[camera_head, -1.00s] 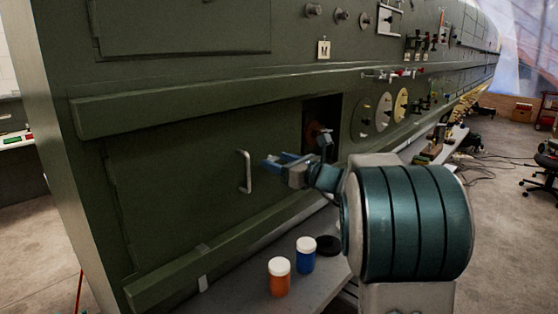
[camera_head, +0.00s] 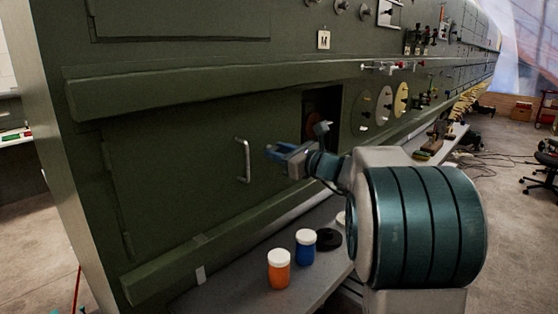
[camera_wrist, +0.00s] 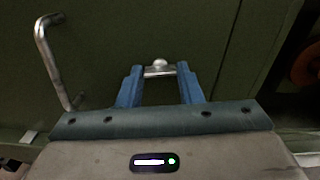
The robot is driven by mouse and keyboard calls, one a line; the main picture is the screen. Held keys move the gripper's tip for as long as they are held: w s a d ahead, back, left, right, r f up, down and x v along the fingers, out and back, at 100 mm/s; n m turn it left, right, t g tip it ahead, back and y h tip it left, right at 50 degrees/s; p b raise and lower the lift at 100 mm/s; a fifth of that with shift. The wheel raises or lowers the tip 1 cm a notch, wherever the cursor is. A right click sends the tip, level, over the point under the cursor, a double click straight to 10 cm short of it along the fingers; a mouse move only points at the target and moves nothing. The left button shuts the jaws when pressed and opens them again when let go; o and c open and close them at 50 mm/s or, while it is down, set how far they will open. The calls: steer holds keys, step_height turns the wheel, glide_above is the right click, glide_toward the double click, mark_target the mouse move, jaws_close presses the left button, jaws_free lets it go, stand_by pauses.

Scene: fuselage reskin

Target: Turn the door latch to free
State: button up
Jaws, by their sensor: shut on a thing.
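The green door (camera_head: 180,180) is on the fuselage side, with a silver bar handle (camera_head: 243,160) that also shows at upper left in the wrist view (camera_wrist: 45,60). The door latch (camera_wrist: 159,69) is a small silver crossbar with a round knob, ahead of the blue fingers in the wrist view. My gripper (camera_wrist: 160,75) is shut on it, with one finger at each end of the bar. In the head view, my gripper (camera_head: 277,152) is at the door, right of the handle, and hides the latch.
A dark opening (camera_head: 318,110) lies right of the door. A green ledge (camera_head: 200,85) runs above the door.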

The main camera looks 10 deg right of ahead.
steer(key=n+b, duration=1.5)
steer(key=b, duration=0.4)
steer(key=shift+f+n+b, duration=0.15)
steer(key=shift+n+b, duration=0.2)
steer(key=shift+n, duration=0.35)
steer(key=o, duration=1)
steer(key=shift+a, duration=0.1)
steer(key=b+v, duration=0.1)
steer(key=v, duration=1.3)
